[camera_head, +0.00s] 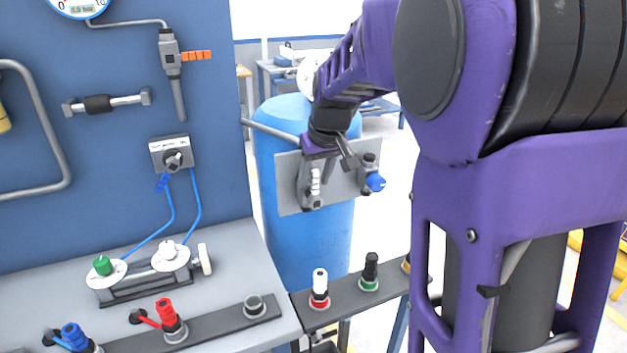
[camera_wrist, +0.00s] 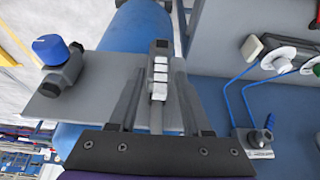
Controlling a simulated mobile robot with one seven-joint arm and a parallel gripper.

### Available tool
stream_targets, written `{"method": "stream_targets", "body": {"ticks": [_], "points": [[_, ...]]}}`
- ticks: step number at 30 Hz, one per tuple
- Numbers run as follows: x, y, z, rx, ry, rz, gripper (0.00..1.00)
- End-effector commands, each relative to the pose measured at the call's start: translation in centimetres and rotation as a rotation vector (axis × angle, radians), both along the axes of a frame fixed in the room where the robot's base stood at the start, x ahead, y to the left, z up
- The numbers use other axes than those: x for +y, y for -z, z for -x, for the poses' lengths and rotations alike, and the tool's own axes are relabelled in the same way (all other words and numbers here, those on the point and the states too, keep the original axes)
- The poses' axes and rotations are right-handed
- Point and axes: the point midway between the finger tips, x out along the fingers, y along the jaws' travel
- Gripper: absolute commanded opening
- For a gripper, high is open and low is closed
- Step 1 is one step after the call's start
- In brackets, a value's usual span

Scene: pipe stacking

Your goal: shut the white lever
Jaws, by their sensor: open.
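The white lever (camera_head: 315,182) is a short ribbed handle on a grey valve mounted on a grey plate (camera_head: 289,187) in front of a blue barrel. In the wrist view the white lever (camera_wrist: 160,77) lies lengthwise between my fingers, in line with the grey valve body. My gripper (camera_head: 328,168) is at the plate, right over the valve. In the wrist view my gripper (camera_wrist: 159,76) is open, with one finger on each side of the lever. I cannot tell whether either finger touches it.
A valve with a blue knob (camera_head: 375,182) sits at the plate's right side, close to my gripper. The blue barrel (camera_head: 283,120) stands behind. A blue panel (camera_head: 60,165) with valves and pipes is at left. Below, a dark rail (camera_head: 340,304) carries upright couplings.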

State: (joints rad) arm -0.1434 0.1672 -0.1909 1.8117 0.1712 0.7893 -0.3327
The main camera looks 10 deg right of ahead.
Motion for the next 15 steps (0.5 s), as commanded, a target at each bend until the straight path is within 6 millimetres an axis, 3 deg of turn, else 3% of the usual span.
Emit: {"method": "stream_targets", "body": {"ticks": [5,13,15], "points": [[-0.01,-0.03,0.00,0.000,0.000,0.000,0.49],[-0.01,-0.03,0.00,0.000,0.000,0.000,0.00],[-0.01,-0.03,0.00,0.000,0.000,0.000,0.00]]}}
